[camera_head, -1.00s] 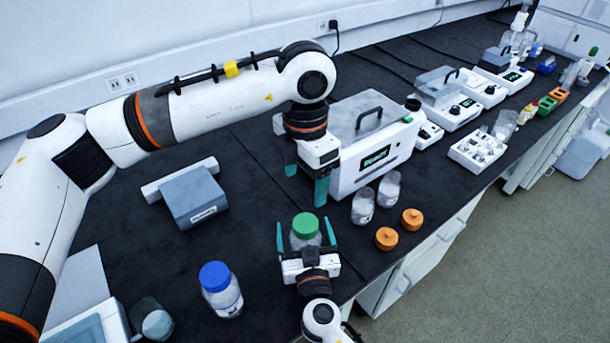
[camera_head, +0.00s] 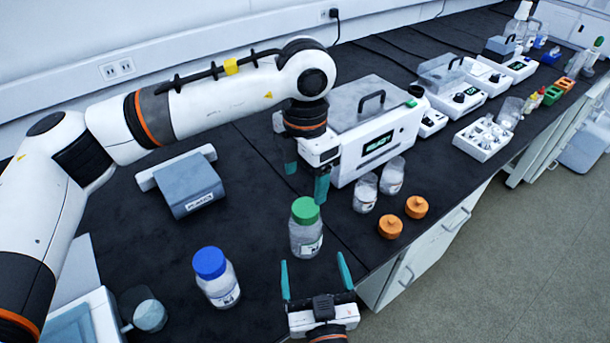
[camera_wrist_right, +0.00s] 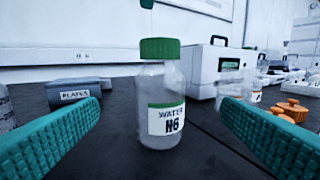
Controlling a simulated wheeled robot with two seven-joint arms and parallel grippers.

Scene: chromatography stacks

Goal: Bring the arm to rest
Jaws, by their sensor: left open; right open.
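My right gripper (camera_head: 316,282) is open and empty at the bottom of the head view, its teal fingers apart. The green-capped bottle (camera_head: 306,230) stands upright on the bench just beyond its fingertips, not touching them. In the right wrist view this bottle (camera_wrist_right: 161,95) is centred between the two open fingers, with a label reading "WATER H6". My left gripper (camera_head: 306,178) is open and empty, held above the bench in front of the white instrument with a handle.
A blue-capped bottle (camera_head: 217,278) stands to the left. Two clear jars (camera_head: 365,194) and two orange lids (camera_head: 390,227) are on the right near the bench edge. The white instrument (camera_head: 376,148) and a grey "PLATES" box (camera_head: 190,187) stand behind. Bare bench lies between the bottles.

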